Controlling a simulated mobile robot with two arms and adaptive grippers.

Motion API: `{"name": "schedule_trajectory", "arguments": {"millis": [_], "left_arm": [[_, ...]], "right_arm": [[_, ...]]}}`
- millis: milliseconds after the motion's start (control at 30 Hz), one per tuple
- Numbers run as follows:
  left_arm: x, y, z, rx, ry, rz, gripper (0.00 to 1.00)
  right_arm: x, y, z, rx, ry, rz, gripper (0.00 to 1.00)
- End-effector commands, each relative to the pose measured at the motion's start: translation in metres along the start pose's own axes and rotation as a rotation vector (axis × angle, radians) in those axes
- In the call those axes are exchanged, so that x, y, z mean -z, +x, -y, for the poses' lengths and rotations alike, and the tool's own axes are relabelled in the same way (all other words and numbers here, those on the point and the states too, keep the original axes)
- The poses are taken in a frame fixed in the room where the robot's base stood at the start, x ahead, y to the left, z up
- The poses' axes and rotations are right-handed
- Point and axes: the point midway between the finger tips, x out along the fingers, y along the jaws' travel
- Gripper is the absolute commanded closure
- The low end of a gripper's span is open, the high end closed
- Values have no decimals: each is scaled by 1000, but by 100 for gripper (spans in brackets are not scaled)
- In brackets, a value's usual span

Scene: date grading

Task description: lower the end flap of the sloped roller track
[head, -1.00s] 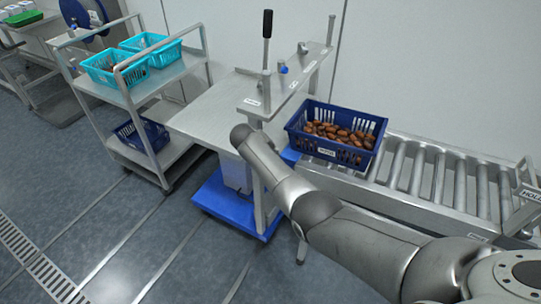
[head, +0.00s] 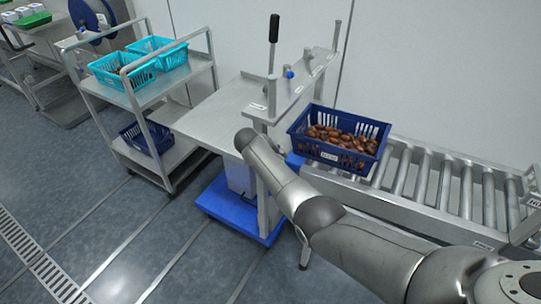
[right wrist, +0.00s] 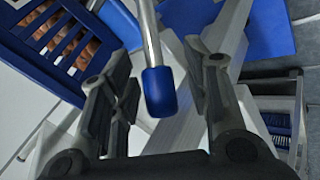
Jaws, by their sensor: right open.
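The sloped roller track (head: 455,190) runs across the right side of the head view. A dark blue crate of dates (head: 335,150) sits on its left end. I cannot make out the end flap clearly; the crate and my right arm cover part of that end. My right gripper (right wrist: 156,58) is open in the right wrist view. A metal rod with a blue grip (right wrist: 160,92) shows between its fingers, with gaps on both sides. I cannot tell how deep the grip lies between them. In the head view the right gripper's fingers are hidden behind my arm. My left gripper is out of view.
A steel table (head: 215,112) with a black-handled lever (head: 273,40) stands left of the track. A blue platform (head: 243,215) lies below it. A trolley (head: 150,100) with turquoise baskets (head: 125,73) stands further left. The floor at lower left is free.

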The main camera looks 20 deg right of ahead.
Motion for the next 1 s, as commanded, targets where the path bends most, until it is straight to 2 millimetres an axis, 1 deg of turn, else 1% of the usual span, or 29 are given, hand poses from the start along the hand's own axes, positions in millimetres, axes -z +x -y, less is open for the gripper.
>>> {"name": "schedule_trajectory", "arguments": {"millis": [167,267,367,800,900,1000], "left_arm": [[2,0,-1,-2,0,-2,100],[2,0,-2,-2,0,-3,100],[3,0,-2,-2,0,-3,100],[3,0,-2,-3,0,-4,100],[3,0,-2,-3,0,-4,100],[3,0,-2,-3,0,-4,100]], "right_arm": [[1,-11,1,0,0,-2,56],[0,-21,1,0,0,-2,56],[0,-32,1,1,0,-3,56],[0,-100,2,2,-1,-2,56],[0,-110,2,2,-1,-1,56],[0,-116,1,2,-1,1,56]]}}
